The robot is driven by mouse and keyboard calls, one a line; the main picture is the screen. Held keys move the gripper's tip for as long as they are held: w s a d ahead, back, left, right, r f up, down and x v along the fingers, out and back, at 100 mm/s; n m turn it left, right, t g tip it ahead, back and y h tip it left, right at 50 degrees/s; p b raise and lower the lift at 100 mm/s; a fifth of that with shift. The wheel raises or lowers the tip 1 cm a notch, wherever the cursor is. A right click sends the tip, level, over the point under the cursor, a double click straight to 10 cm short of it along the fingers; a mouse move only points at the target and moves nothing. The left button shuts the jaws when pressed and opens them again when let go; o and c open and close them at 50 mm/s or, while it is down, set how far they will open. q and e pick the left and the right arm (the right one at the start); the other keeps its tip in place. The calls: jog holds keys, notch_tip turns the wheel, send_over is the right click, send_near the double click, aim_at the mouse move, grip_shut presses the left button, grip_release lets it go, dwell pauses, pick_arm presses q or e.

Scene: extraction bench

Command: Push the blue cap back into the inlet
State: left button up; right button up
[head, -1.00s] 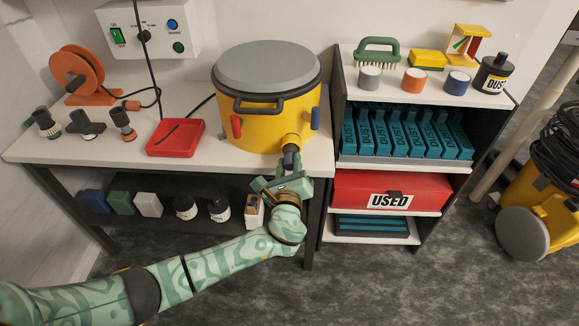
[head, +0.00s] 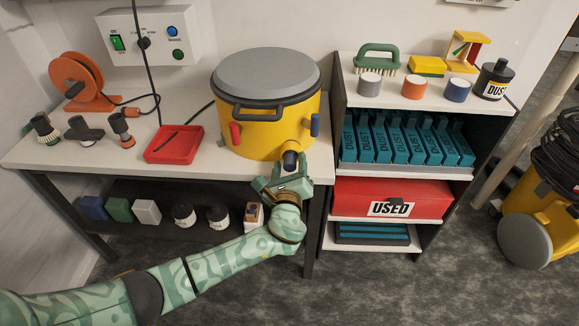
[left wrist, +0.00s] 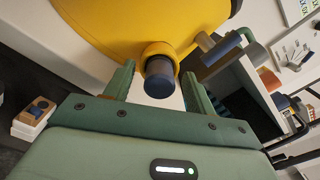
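The blue cap (head: 290,160) sits in the yellow inlet (left wrist: 160,50) low on the front of the yellow canister (head: 262,125). In the left wrist view the dark blue cap (left wrist: 158,78) sticks out of the yellow collar, its round end facing me. How deep it sits inside is hidden. My left gripper (head: 283,178) is just in front of and below the inlet. In the left wrist view its two fingers (left wrist: 158,88) are spread on either side of the cap, with gaps between. It holds nothing. My right gripper is not in view.
A red tray (head: 174,146) lies left of the canister on the white bench (head: 60,155). A shelf unit (head: 405,173) with teal boxes stands close on the right. The lower bench shelf holds bottles and blocks.

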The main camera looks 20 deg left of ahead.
pick_arm(q)
jog(key=shift+s+d, duration=0.15)
jog(key=shift+s, duration=0.35)
jog(key=p+v, duration=0.4)
jog(key=v, duration=1.1)
jog(key=shift+p, duration=0.3)
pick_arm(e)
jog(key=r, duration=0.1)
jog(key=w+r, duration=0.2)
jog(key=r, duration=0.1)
pick_arm(q)
jog(key=shift+s+d, duration=0.1)
jog(key=shift+s, duration=0.05)
